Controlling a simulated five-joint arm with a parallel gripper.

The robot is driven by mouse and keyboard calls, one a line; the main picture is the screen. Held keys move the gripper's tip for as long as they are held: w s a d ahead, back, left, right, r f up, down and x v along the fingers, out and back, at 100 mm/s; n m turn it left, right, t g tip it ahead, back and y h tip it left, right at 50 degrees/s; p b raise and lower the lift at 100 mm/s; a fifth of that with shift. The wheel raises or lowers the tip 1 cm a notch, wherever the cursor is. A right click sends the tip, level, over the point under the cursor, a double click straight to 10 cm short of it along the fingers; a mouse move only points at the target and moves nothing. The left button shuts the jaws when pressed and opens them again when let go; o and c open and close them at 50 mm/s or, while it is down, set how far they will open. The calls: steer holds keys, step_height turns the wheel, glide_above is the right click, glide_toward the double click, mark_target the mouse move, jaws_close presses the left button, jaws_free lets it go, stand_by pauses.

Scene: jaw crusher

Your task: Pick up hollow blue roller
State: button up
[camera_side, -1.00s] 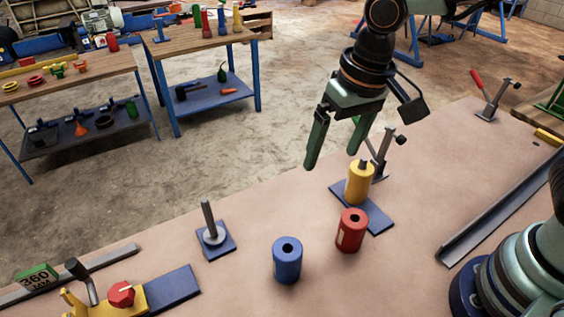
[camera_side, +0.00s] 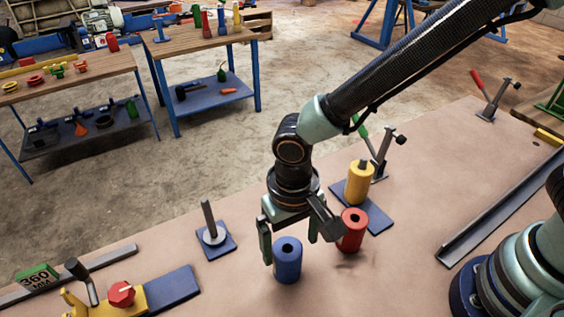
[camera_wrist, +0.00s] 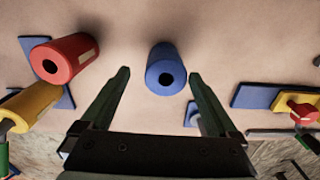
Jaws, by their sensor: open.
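The hollow blue roller (camera_side: 288,264) stands upright on the bench, with a dark hole in its top. In the wrist view the blue roller (camera_wrist: 165,70) lies ahead of and between the open fingers, with nothing gripped. My gripper (camera_side: 289,250) is open and points down, just above and around the top of the roller in the side view. Its fingers also show in the wrist view (camera_wrist: 158,82). Contact with the roller cannot be told.
A red roller (camera_side: 352,231) stands close to the right of my gripper. A yellow roller (camera_side: 359,182) sits on a blue plate (camera_side: 378,219) behind it. A blue base with an upright peg (camera_side: 209,224) is at left. A yellow clamp fixture (camera_side: 146,296) lies front left.

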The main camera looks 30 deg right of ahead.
steer(key=shift+a+f, duration=0.2)
steer(key=shift+f, duration=1.1)
steer(key=shift+a+f, duration=0.15)
steer(key=shift+f, duration=1.15)
steer(key=shift+c, duration=0.3)
jaws_close()
